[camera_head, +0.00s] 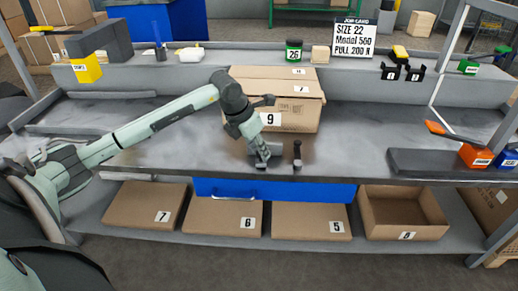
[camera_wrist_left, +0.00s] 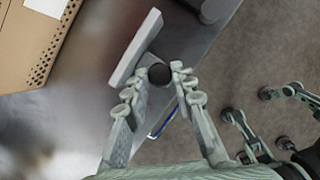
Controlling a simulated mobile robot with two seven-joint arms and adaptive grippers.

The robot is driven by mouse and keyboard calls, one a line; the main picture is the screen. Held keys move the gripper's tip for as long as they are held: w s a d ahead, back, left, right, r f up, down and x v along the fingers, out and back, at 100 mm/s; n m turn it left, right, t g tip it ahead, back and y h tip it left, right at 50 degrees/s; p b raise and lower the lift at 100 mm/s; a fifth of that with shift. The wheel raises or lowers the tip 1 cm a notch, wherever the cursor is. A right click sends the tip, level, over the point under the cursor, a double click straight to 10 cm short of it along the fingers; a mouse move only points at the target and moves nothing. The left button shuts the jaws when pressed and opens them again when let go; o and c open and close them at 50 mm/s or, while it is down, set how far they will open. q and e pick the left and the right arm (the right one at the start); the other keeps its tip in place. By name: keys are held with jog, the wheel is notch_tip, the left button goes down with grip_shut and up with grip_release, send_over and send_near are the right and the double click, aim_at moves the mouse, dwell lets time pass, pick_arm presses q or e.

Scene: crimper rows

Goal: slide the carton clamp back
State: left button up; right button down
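The carton clamp (camera_head: 268,162) is a small grey bar on the front of the bench, before the carton. In the left wrist view its pale grey bar (camera_wrist_left: 136,47) slants beside a round black knob (camera_wrist_left: 159,74). My left gripper (camera_head: 262,152) comes down over it from the left. In the left wrist view its fingertips (camera_wrist_left: 159,75) stand on both sides of the knob, with almost no gap, and appear closed on it. The gripper hides part of the clamp in the head view.
A closed carton (camera_head: 296,116) marked 9 stands behind the clamp. A dark upright post (camera_head: 297,154) stands right of the gripper near the front edge. Flat cartons (camera_head: 310,220) and an open box (camera_head: 403,213) sit on the lower shelf.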

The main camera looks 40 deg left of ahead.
pick_arm(q)
jog(key=shift+o, duration=0.9)
jog(key=shift+s+d+f, duration=0.1)
jog(key=shift+s+d, duration=0.1)
jog(key=v, duration=1.2)
